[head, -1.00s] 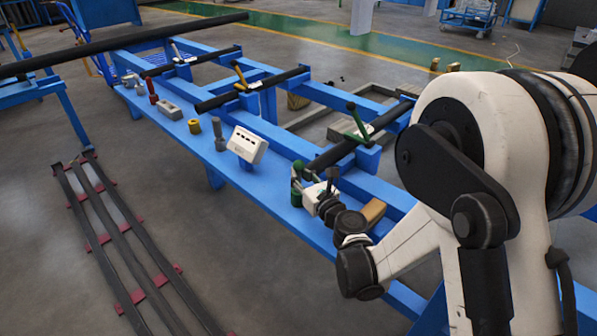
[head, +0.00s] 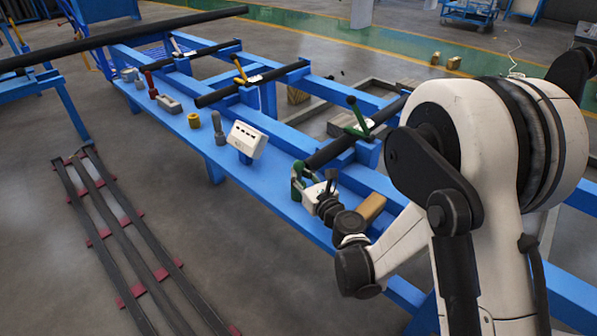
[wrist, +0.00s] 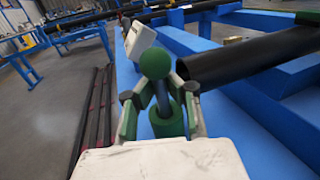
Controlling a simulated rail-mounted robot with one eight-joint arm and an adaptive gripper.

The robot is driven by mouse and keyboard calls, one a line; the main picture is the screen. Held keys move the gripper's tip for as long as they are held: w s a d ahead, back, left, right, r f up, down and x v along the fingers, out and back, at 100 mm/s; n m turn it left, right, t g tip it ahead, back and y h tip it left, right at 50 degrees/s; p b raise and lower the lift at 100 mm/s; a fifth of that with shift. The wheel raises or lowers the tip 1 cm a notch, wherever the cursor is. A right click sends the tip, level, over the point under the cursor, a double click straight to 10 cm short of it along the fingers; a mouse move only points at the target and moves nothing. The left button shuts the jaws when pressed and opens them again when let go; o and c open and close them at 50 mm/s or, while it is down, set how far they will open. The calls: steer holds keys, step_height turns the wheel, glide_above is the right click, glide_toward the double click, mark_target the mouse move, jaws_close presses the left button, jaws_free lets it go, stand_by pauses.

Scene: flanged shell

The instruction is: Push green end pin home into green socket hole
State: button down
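The green end pin (wrist: 155,64) shows in the wrist view as a round green knob on a grey-blue stem. It looks upright. The stem's lower end meets the green socket (wrist: 167,123), a short cylinder on the blue bench; I cannot tell how deep it sits. My gripper (wrist: 159,94) has one finger on each side of the stem, with gaps between stem and fingers, so it looks open. In the head view my gripper (head: 312,183) is low over the bench at the green parts, and its fingers largely hide pin and socket.
A white box (head: 246,139), a grey pin (head: 218,128), a yellow cylinder (head: 193,120) and a red pin (head: 151,84) stand along the bench to the left. A black pipe (wrist: 245,58) lies close on the right. A tan block (head: 371,207) sits beside my wrist.

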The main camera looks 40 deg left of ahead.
steer(key=shift+f, duration=1)
steer(key=c, duration=1.8)
jaws_free()
steer(key=shift+c, duration=0.2)
steer(key=shift+r, duration=0.1)
step_height(320, 180, up, 10)
steer(key=shift+f, duration=0.1)
